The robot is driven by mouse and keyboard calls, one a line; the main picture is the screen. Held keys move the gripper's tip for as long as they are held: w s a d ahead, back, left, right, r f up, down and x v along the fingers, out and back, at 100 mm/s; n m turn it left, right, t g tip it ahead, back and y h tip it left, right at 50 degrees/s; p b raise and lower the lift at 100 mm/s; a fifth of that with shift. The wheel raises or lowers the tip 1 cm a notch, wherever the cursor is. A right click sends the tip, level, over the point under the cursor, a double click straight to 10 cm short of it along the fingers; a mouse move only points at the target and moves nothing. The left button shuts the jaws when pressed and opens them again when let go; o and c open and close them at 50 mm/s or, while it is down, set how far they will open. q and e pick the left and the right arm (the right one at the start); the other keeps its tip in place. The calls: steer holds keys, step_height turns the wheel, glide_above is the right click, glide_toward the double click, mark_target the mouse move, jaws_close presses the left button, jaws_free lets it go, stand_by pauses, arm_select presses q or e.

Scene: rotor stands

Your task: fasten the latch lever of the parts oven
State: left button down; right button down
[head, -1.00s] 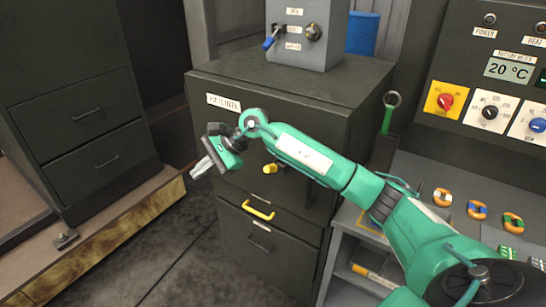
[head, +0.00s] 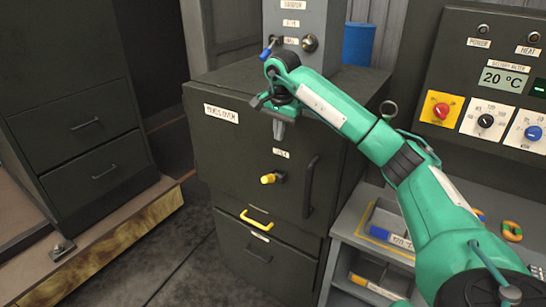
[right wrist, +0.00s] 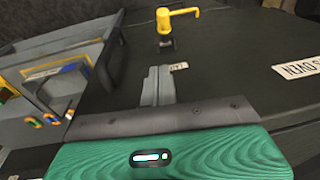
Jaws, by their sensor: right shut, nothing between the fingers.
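The parts oven (head: 205,150) is a dark cabinet with a name label at its upper left. Its yellow latch lever (head: 267,179) sits on a dark pivot below a small white label and points left. In the right wrist view the lever (right wrist: 182,12) shows as a yellow bent arm on its pivot, beyond the fingertips. My right gripper (head: 279,132) is shut and empty, pointing down in front of the oven's upper front, above the lever and apart from it. Its closed fingers show in the right wrist view (right wrist: 157,82). My left gripper is out of view.
A black upright handle (head: 310,188) is right of the lever. A grey box (head: 318,22) with a blue-tipped switch stands on top. A shelf with bins (head: 390,222) and a control panel (head: 500,80) are at right.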

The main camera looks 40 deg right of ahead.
steer(key=p, duration=0.4)
glide_above(271, 176)
steer(key=s+d, duration=0.1)
steer(key=d, duration=0.1)
step_height(271, 176, down, 9)
steer(key=a+f, duration=0.1)
steer(key=a+f+p, duration=0.1)
steer(key=f, duration=0.1)
steer(key=shift+w, duration=0.15)
steer(key=shift+a+f, duration=0.25)
steer(key=shift+f, duration=0.3)
